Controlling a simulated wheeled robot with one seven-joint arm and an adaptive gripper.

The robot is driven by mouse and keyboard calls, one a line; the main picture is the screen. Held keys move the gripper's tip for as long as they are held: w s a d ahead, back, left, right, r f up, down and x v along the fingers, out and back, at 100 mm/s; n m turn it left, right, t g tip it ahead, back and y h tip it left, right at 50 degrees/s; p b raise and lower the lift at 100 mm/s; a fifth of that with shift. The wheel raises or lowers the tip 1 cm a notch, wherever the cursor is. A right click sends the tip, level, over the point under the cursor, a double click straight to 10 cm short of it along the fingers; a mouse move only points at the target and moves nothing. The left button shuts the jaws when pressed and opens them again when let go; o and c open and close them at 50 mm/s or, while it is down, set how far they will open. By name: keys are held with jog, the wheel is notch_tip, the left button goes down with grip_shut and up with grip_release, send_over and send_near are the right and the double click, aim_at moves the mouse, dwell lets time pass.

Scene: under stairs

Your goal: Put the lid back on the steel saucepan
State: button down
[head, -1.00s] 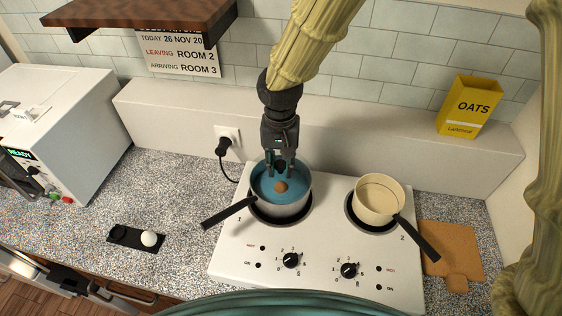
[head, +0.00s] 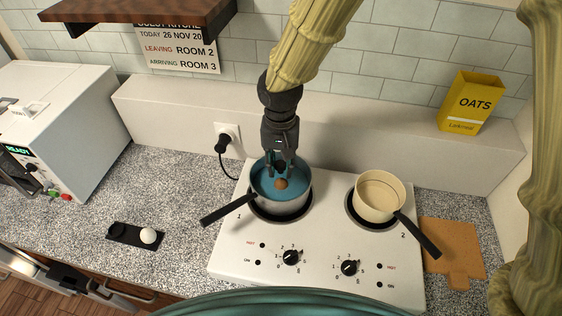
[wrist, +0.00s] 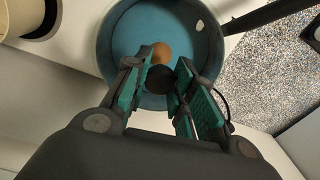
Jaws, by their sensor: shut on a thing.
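The steel saucepan (head: 287,207) stands on the left burner, its black handle pointing to the lower left. The blue round lid (head: 265,190) with a brown knob (head: 281,183) is over its mouth. In the wrist view the lid (wrist: 125,35) fills most of the pan's outline. My gripper (head: 281,172) points down at the lid, its fingers close around a dark round piece (wrist: 160,80) beside the brown knob (wrist: 161,53). The fingers partly hide the hold. I cannot tell whether the lid's rim touches the pan all round.
A cream saucepan (head: 380,195) stands on the right burner of the white hob (head: 322,235). A cork board (head: 452,250) lies to its right. A yellow oats box (head: 470,102) stands on the back ledge. A black tray (head: 122,234) with a white item lies left.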

jog(key=c, duration=1.1)
grip_release()
jog(key=shift+o, duration=0.3)
jog(key=o, duration=0.4)
jog(key=shift+r, duration=0.1)
jog(key=shift+r+p, duration=2.5)
jog(key=shift+r, duration=0.45)
jog(key=shift+f, duration=0.1)
